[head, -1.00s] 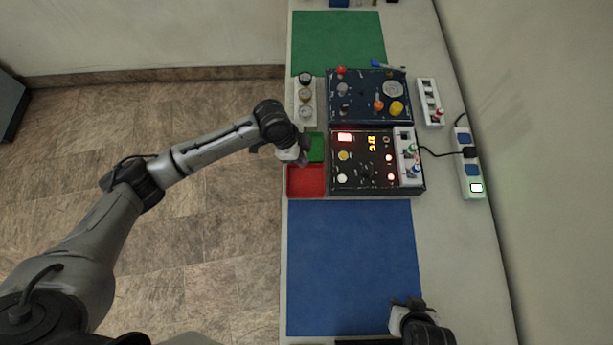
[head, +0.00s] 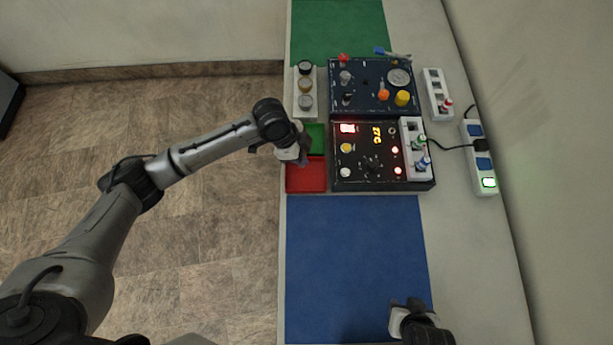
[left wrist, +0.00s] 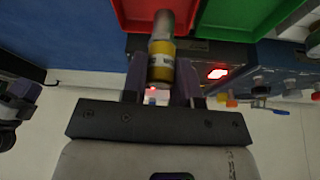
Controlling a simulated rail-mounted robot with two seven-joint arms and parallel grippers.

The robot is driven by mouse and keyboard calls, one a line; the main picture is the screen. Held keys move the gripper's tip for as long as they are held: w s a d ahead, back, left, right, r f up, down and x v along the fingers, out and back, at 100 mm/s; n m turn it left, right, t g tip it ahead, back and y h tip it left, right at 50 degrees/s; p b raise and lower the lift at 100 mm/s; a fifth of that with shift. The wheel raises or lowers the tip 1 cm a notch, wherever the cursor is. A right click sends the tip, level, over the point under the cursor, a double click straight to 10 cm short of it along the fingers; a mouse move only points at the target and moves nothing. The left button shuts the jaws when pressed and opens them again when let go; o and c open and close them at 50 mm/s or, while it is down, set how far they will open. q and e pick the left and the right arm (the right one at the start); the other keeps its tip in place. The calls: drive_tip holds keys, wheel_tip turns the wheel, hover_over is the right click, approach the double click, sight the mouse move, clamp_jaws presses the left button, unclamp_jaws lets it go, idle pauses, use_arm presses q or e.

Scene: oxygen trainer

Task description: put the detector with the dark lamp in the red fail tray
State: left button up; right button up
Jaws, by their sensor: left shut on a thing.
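My left gripper (head: 303,158) is shut on a detector, a small cylinder with a yellow band and a silver end (left wrist: 161,62) in the left wrist view. Its lamp cannot be made out. In the head view the gripper hides it, above the border of the red fail tray (head: 306,186) and the green tray (head: 316,130). In the left wrist view the silver end overlaps the red tray (left wrist: 137,25), with the green tray (left wrist: 240,32) beside it. I cannot tell whether it touches the tray. My right gripper (head: 408,304) is over the blue mat's near right corner; its opening is unclear.
A dark panel with lit red displays (head: 370,175) stands right of the trays, bearing a white rack (head: 408,130) with small cylinders. A blue panel (head: 365,100) and a rack with round pieces (head: 294,105) lie beyond.

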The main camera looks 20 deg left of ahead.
use_arm(q)
drive_tip(key=o, duration=1.1)
drive_tip(key=shift+c, duration=0.2)
drive_tip(key=v, duration=1.4)
drive_tip(key=shift+p, duration=0.3)
drive_tip(key=shift+a+f, duration=0.1)
